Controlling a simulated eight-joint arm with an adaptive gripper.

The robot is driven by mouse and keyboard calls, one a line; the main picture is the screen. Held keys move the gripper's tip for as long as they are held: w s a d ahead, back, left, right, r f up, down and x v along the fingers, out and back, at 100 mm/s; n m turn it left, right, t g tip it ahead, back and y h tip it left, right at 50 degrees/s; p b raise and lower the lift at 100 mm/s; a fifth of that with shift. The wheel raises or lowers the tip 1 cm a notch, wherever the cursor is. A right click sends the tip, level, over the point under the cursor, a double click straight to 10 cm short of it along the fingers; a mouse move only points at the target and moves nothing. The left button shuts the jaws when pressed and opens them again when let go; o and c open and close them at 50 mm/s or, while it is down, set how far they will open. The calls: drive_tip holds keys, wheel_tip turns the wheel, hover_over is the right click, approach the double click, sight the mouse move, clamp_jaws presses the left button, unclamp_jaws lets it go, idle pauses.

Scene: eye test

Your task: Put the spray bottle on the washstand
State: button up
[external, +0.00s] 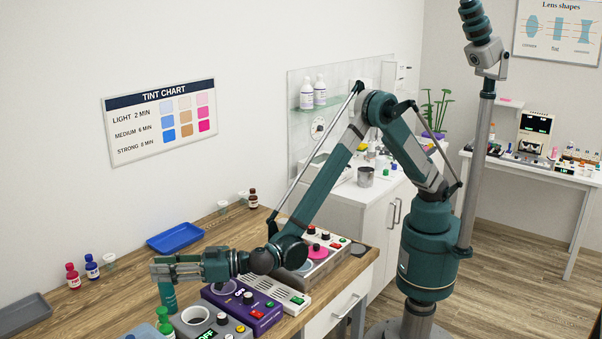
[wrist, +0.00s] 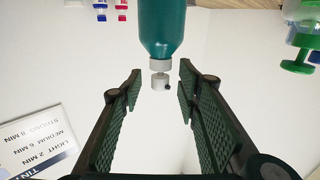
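The spray bottle is a teal bottle (external: 167,294) with a light grey nozzle, standing at the left end of the wooden counter beneath my gripper (external: 162,268). In the wrist view the bottle (wrist: 162,28) appears upside down, with its nozzle end between and just past the fingertips. My gripper (wrist: 160,85) is open, with a clear gap on each side of the nozzle; no finger touches it there. The washstand seems to be the white cabinet (external: 362,212) behind my arm, with a clear back panel; my arm hides part of it.
A purple device (external: 243,306) and a grey machine with a white ring (external: 195,315) stand close right of the bottle. A green bottle (external: 163,318) is in front. Red (external: 72,276) and blue (external: 92,267) bottles stand left. A metal cup (external: 365,176) sits on the washstand.

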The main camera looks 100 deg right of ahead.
drive_tip(key=shift+c, duration=0.6)
clamp_jaws()
drive_tip(key=shift+r, duration=0.1)
wheel_tip(320, 180, up, 10)
drive_tip(key=shift+f+p, duration=0.1)
drive_tip(key=shift+p, duration=0.85)
